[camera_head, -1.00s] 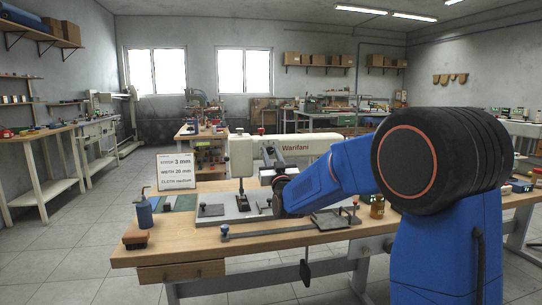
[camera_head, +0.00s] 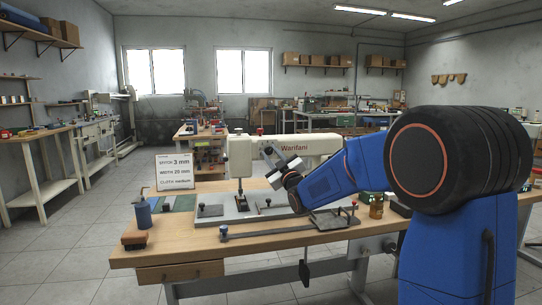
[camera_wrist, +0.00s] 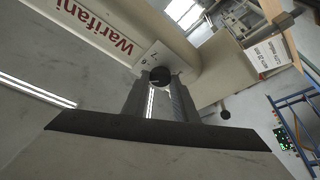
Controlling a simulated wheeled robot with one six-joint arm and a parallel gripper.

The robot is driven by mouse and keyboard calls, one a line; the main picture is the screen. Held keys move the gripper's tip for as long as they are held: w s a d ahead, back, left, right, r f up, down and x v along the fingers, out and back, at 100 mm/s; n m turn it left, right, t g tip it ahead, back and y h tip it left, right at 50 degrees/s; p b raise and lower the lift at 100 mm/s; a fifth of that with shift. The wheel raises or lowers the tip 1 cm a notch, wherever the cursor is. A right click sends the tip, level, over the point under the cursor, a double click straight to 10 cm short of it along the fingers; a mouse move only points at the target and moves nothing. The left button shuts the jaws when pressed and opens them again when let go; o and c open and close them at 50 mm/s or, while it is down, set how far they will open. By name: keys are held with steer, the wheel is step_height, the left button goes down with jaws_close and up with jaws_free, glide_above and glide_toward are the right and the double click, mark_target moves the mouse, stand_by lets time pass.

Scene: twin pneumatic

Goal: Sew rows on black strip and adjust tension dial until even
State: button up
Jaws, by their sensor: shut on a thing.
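The cream sewing machine (camera_head: 240,154) marked "Warifani" stands on the wooden table in the head view. In the wrist view its body (camera_wrist: 85,25) fills the upper left. A round black knob (camera_wrist: 160,77) sits on a pale plate on the machine. My gripper (camera_wrist: 160,92) has its two fingers shut on this black knob. In the head view my gripper (camera_head: 274,165) is against the front of the machine's arm. A long dark strip (camera_head: 280,228) lies along the table front; I cannot tell whether it is the sewing strip. Stitches are too small to see.
A white card (camera_head: 175,171) with stitch, width and cloth lines stands at the table's left. A jar (camera_head: 376,206) stands right, close to my arm.

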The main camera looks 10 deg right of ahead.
stand_by(0.3)
steer(key=o, duration=1.1)
steer(key=shift+c, duration=0.2)
steer(key=v, duration=1.7)
steer(key=shift+s, duration=0.25)
steer(key=shift+f+h, duration=0.15)
steer(key=shift+h, duration=0.15)
